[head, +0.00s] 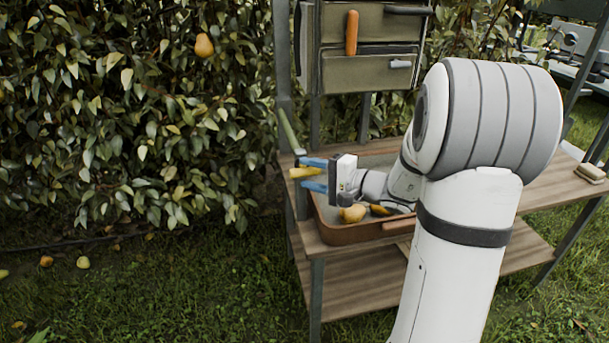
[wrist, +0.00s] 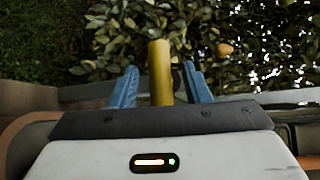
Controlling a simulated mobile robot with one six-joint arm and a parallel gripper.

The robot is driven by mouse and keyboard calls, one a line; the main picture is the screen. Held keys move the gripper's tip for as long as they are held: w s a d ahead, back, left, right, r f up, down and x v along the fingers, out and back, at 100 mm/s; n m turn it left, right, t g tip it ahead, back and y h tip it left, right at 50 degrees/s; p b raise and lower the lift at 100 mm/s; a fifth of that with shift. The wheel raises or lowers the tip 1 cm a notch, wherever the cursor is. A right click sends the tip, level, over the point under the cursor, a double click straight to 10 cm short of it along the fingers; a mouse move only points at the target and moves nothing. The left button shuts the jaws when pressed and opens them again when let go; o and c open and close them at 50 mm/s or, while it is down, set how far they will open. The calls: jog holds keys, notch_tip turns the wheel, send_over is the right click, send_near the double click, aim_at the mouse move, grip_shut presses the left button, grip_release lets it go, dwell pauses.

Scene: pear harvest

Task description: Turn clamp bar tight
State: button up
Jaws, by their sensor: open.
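A yellow bar (head: 301,172), likely the clamp bar, sticks out at the left end of the wooden bench. In the wrist view the yellow bar (wrist: 160,72) stands upright between the two blue fingers of my gripper (wrist: 159,75), with a gap on each side. My gripper (head: 305,174) is open around the bar in the head view, one finger above it and one below. The fingers do not appear to touch the bar. The clamp body and the bar's far end cannot be made out.
A brown tray (head: 345,234) with pears (head: 353,213) sits on the bench under my wrist. A green bar (head: 290,132) slants up just behind my fingers. A drawer cabinet (head: 368,70) stands above the bench. A leafy hedge (head: 130,110) fills the left; grass lies in front.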

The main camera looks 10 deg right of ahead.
jog(key=shift+x, duration=1.1)
grip_shut()
